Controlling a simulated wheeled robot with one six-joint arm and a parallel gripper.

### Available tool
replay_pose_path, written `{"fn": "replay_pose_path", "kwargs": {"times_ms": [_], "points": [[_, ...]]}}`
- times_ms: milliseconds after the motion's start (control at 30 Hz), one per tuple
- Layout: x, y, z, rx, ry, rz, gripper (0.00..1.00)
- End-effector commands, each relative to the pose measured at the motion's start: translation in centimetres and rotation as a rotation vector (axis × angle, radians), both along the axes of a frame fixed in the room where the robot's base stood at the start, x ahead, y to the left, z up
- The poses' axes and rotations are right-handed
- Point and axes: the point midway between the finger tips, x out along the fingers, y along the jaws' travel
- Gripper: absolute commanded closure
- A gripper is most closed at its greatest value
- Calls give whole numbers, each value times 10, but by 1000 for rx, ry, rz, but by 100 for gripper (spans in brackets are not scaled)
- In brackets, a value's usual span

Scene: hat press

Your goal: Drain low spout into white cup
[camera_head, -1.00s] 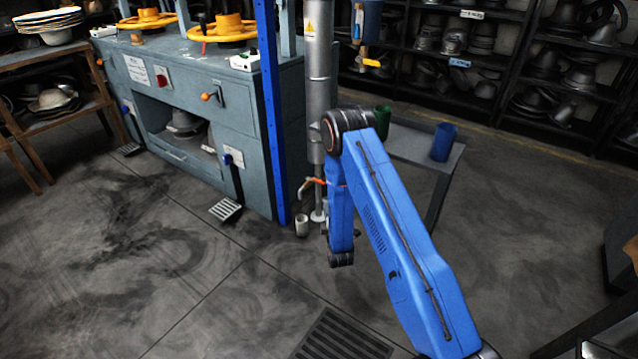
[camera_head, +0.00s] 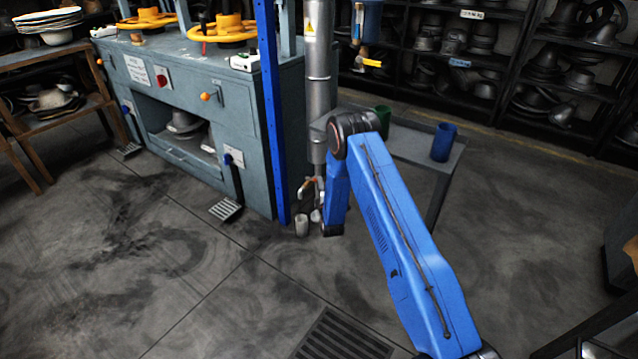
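The white cup (camera_head: 302,226) stands upright on the floor at the foot of the grey vertical pipe (camera_head: 320,85), just right of the blue post. The low spout (camera_head: 302,187) sticks out to the left near the pipe's bottom, above the cup. Its orange handle is mostly hidden now. My gripper (camera_head: 310,197) is a small dark shape at the spout, reaching left from my blue arm. Its fingers are too small and dark to tell whether they are open, or whether they touch the handle.
A blue post (camera_head: 270,110) stands close left of the pipe, beside the grey-blue press cabinet (camera_head: 236,115). A small grey table (camera_head: 412,146) behind my arm carries a blue cup (camera_head: 444,142) and a green cup (camera_head: 383,119). The floor in front is clear, with a drain grate (camera_head: 345,336).

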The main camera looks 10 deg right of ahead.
Motion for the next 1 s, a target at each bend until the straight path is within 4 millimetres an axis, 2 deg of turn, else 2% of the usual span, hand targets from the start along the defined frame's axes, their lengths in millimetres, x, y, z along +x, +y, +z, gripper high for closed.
{"fn": "replay_pose_path", "kwargs": {"times_ms": [100,233,600,733,1000], "points": [[15,0,0,0,-2,0,73],[25,0,0,0,-1,0,73],[30,0,0,0,0,0,73],[30,0,0,0,0,0,100],[30,0,0,0,0,0,100]]}}
